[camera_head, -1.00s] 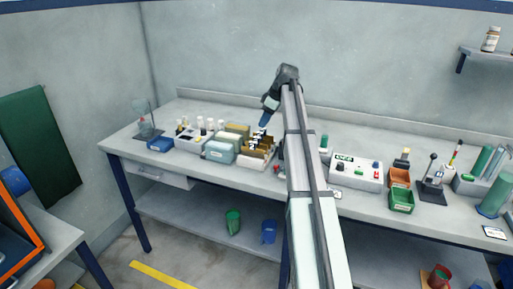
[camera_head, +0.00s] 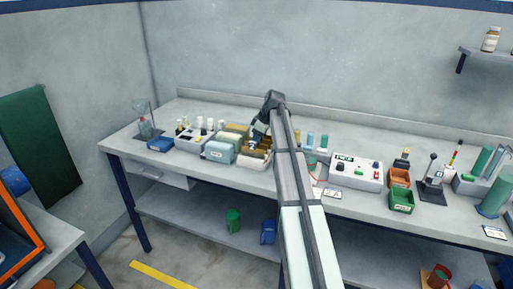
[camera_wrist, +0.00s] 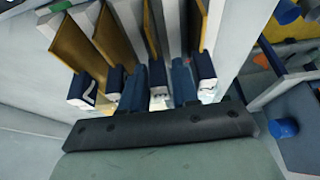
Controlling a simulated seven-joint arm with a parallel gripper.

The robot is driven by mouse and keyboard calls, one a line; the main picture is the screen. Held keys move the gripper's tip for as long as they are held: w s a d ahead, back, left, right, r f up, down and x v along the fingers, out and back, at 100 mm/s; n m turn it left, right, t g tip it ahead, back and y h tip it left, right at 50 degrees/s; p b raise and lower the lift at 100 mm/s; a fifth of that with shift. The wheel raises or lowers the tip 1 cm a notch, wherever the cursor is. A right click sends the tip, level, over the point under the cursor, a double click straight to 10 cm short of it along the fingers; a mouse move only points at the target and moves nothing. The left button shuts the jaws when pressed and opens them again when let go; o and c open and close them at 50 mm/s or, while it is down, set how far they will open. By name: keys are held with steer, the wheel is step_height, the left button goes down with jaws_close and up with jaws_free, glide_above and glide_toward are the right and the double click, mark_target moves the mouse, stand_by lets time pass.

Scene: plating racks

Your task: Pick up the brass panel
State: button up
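In the wrist view several upright panels stand side by side in a rack, each with a dark blue clip at its near end. A wide brass panel (camera_wrist: 72,42) and another brass panel (camera_wrist: 112,45) are at the left. A thin brownish-brass panel (camera_wrist: 152,30) is in the middle, and one more (camera_wrist: 195,22) stands to its right. My gripper (camera_wrist: 158,92) has its two blue fingers on either side of the middle panel's clip (camera_wrist: 157,74), with narrow gaps visible. It looks open. In the head view my gripper (camera_head: 256,134) is low over the rack, partly hiding the panels (camera_head: 256,146).
A pale blue-grey box (camera_head: 219,152) and a cream box (camera_head: 237,131) stand left of the rack.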

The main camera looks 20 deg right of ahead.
steer(key=shift+w+a+f, duration=0.15)
steer(key=shift+f, duration=0.3)
steer(key=shift+c, duration=0.2)
jaws_close()
steer(key=shift+r, duration=0.1)
step_height(320, 180, up, 10)
steer(key=shift+f, duration=0.1)
stand_by(0.6)
